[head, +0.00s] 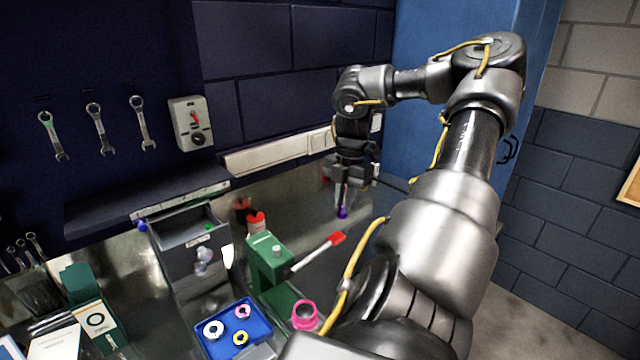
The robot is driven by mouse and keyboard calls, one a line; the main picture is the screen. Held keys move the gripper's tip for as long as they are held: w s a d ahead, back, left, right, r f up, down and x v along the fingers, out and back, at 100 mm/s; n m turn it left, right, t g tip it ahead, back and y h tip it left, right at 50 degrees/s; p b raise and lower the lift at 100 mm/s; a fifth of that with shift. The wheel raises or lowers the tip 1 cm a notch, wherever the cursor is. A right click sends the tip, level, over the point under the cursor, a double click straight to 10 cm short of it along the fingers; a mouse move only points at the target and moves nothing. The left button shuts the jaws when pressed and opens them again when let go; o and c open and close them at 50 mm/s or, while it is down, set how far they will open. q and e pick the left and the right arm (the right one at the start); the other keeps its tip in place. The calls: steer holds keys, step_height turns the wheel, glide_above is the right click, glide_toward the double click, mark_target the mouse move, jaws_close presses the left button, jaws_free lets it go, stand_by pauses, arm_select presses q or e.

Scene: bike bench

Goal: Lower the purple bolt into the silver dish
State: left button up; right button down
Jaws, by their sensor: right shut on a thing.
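My right gripper (342,199) points down over the metal bench top, near the back wall. It is shut on the purple bolt (342,212), which shows as a small purple piece at the fingertips. I cannot tell how far the bolt is above the bench. I cannot make out the silver dish; my right arm covers much of the bench to the right and front. My left gripper is not in view.
A green tool (267,262) with a red-tipped lever (320,250) stands left of the gripper. Nearby are a red-capped bottle (256,223), a grey bin (185,262), a blue tray (262,326) with rings and a pink-rimmed jar (305,316). Wrenches (98,130) hang on the wall.

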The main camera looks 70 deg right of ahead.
steer(key=s+d+f+b, duration=0.3)
steer(key=s+d+f, duration=0.2)
steer(key=s, duration=0.2)
steer(key=s+d+f+b, duration=0.3)
steer(key=s+d+f, duration=0.1)
steer(key=s, duration=0.4)
steer(key=shift+s+d+f, duration=0.15)
steer(key=shift+d+f, duration=0.25)
steer(key=shift+d, duration=0.3)
steer(key=shift+f+b, duration=0.15)
steer(key=shift+b, duration=0.2)
steer(key=shift+f+b, duration=0.85)
steer(key=shift+f, duration=0.35)
steer(key=shift+f+b, duration=1.85)
steer(key=shift+f, duration=0.6)
stand_by(0.4)
steer(key=c, duration=1.4)
jaws_free()
steer(key=shift+o, duration=0.2)
